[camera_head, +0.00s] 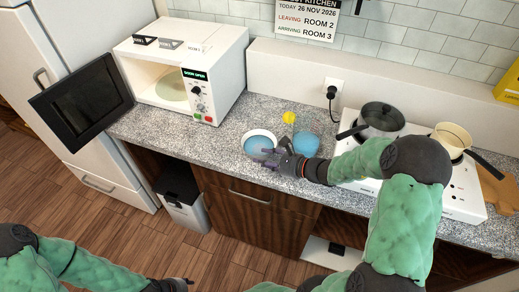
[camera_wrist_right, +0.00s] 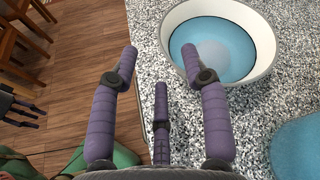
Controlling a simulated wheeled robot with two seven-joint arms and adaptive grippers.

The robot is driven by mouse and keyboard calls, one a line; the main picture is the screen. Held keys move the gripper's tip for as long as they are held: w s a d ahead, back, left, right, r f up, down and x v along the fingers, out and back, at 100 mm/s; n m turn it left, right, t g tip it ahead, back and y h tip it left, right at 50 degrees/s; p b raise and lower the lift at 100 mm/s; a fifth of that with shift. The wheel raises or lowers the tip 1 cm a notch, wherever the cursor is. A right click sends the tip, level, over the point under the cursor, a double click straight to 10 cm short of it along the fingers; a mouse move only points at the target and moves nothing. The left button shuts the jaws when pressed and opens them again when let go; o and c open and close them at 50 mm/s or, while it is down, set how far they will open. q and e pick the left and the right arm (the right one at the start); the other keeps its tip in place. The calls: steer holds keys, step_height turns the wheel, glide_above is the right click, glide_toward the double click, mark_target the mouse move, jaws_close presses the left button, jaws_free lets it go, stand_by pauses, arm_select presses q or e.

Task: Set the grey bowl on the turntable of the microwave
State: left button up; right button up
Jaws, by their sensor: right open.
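The bowl (camera_head: 259,144), with a pale grey-white rim and blue inside, stands upright on the speckled counter. It also shows at the top of the right wrist view (camera_wrist_right: 222,42). My right gripper (camera_head: 277,158) is at the bowl's near right side in the head view. In the wrist view its purple fingers (camera_wrist_right: 160,75) are apart and empty, with one fingertip close to the bowl's rim; contact is unclear. The white microwave (camera_head: 228,75) is open, and its turntable (camera_head: 172,87) looks empty. My left gripper (camera_head: 172,285) is low at the bottom edge, partly cut off.
The dark microwave door (camera_head: 82,101) swings out to the left. A blue round item (camera_head: 306,144) lies right of the bowl, with a yellow object (camera_head: 289,117) behind. Counter between bowl and microwave is clear.

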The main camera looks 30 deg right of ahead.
mark_target(253, 157)
steer(key=x, duration=0.2)
steer(key=b+x, duration=0.1)
steer(key=x, duration=0.2)
steer(key=shift+w+d+f, duration=0.1)
steer(key=shift+w+f, duration=0.05)
steer(key=shift+f, duration=0.3)
steer(key=shift+w, duration=0.3)
jaws_close()
steer(key=shift+r, duration=0.1)
